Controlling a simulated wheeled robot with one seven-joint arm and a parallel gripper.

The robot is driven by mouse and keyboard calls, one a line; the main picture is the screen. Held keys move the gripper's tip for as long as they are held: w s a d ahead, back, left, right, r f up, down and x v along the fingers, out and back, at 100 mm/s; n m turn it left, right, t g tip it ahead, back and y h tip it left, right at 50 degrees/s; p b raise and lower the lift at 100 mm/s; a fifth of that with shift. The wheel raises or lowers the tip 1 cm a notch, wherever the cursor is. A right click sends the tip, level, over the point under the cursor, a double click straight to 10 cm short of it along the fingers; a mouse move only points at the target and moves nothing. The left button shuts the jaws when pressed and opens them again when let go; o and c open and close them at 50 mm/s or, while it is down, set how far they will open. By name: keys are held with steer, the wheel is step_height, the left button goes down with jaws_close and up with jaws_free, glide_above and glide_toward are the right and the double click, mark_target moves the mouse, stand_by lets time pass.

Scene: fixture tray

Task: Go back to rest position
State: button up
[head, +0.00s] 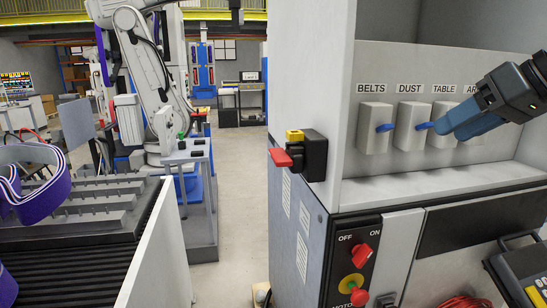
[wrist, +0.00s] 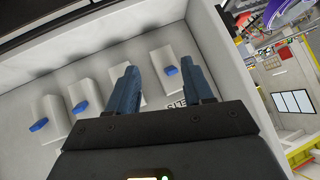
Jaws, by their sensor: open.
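My gripper (head: 448,131) reaches in from the right in the head view, its blue fingers in front of the switch panel near the TABLE switch (head: 443,111). In the wrist view the fingers of my gripper (wrist: 161,67) stand apart with nothing held between them. The BELTS switch (head: 374,115) and DUST switch (head: 410,113) show with blue levers, partly clear of the gripper. The fourth switch, its label cut to "AR", is mostly hidden. In the wrist view, a blue lever (wrist: 171,70) appears between the fingers. Contact with any switch cannot be told.
The white cabinet's shelf (head: 440,183) lies below the switches, its side wall to the left. A red handle (head: 280,157) sticks out from the cabinet corner. Below are a red OFF/ON knob (head: 362,255) and a control pendant. An aisle (head: 235,180) is open at the left.

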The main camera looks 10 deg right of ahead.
steer(key=w+a+f+m+t+y, duration=0.3)
steer(key=a+f+t, duration=0.2)
steer(key=a+f, duration=0.7)
steer(key=s+a+f+m+t+h, duration=0.1)
steer(key=s+a+f+m+h, duration=0.15)
steer(key=s+f, duration=0.6)
steer(key=s+a+f+m+t+h, duration=0.1)
steer(key=s+a+f+m+h, duration=0.2)
steer(key=s+f, duration=0.6)
steer(key=s+d+f+n+h, duration=0.1)
steer(key=s+n, duration=0.7)
steer(key=s, duration=1.7)
steer(key=shift+s+f+g+b, duration=0.15)
steer(key=shift+s+g+b, duration=0.2)
steer(key=shift+g, duration=0.05)
steer(key=shift+d, duration=0.1)
